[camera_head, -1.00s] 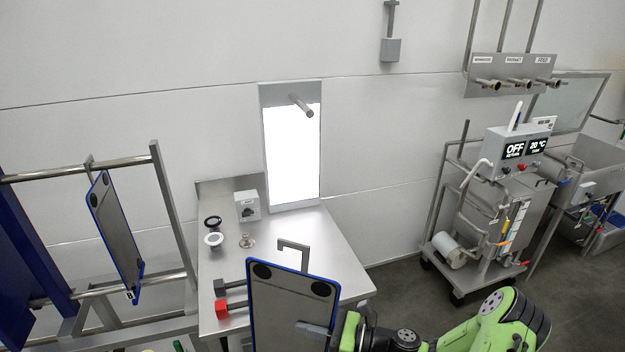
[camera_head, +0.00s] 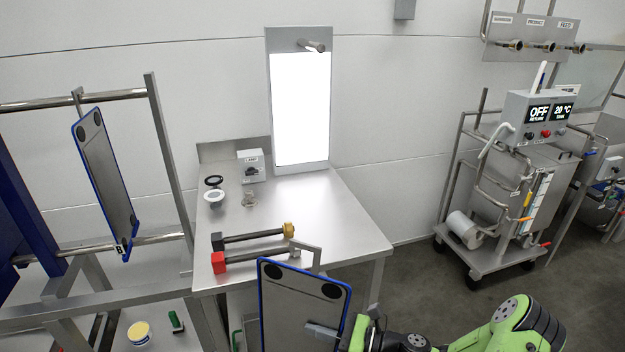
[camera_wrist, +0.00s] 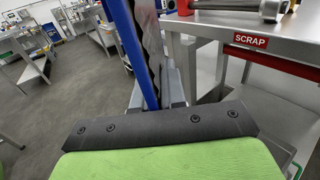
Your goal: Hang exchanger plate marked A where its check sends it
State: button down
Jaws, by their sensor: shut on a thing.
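My gripper (camera_head: 322,331) is shut on an exchanger plate (camera_head: 300,305) with a blue rim, a grey face, dark round ports and a hook on top. It holds the plate roughly upright, slightly tilted, in front of the bench; the lower part is out of frame. In the wrist view the plate (camera_wrist: 133,50) shows nearly edge-on, with a wavy face. No letter is readable on it. A second blue-rimmed plate (camera_head: 106,175) hangs on the rack rail (camera_head: 40,104) at left. A lit white panel (camera_head: 299,110) with a peg (camera_head: 312,46) stands behind the bench.
The steel bench (camera_head: 330,210) carries two bar-shaped tools (camera_head: 262,256), a small switch box (camera_head: 251,166) and small round parts. A red SCRAP sign (camera_wrist: 250,40) is on a table edge in the wrist view. A wheeled unit (camera_head: 505,190) reading OFF stands right, beyond open floor.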

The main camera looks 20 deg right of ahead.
aim_at(319, 351)
notch_tip(319, 351, down, 10)
jog(key=b, duration=0.8)
jog(key=shift+f, duration=0.1)
